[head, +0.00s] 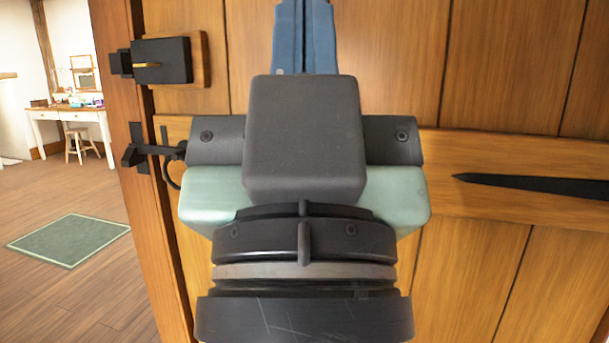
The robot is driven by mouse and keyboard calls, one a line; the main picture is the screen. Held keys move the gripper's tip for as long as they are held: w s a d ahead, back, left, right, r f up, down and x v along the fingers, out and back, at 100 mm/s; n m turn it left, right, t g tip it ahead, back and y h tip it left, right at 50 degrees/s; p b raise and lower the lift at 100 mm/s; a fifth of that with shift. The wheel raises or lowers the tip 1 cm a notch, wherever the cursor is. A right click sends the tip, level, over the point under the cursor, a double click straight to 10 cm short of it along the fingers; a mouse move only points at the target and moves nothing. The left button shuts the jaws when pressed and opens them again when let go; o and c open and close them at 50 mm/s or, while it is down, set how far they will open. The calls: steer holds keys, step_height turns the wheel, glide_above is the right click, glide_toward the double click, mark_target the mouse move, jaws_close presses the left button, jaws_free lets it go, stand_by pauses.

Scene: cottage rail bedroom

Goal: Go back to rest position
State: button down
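My gripper (304,18) points up and away in the head view, in front of a wooden plank door (390,60). Its two blue fingers lie side by side with only a thin dark seam between them, so it looks shut, with nothing seen between them. The fingertips reach the top edge of the picture. My dark and pale green wrist fills the middle of the view and hides part of the door. I cannot tell whether the gripper touches the door.
A black lock box (160,60) and a black latch (143,156) sit at the door's left edge. A black strap hinge (535,186) is at right. Left of the door, open floor holds a green mat (68,240), a white desk (95,116) and a stool (80,143).

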step_height(320, 180, up, 29)
steer(key=p, duration=2.7)
steer(key=shift+r, duration=0.1)
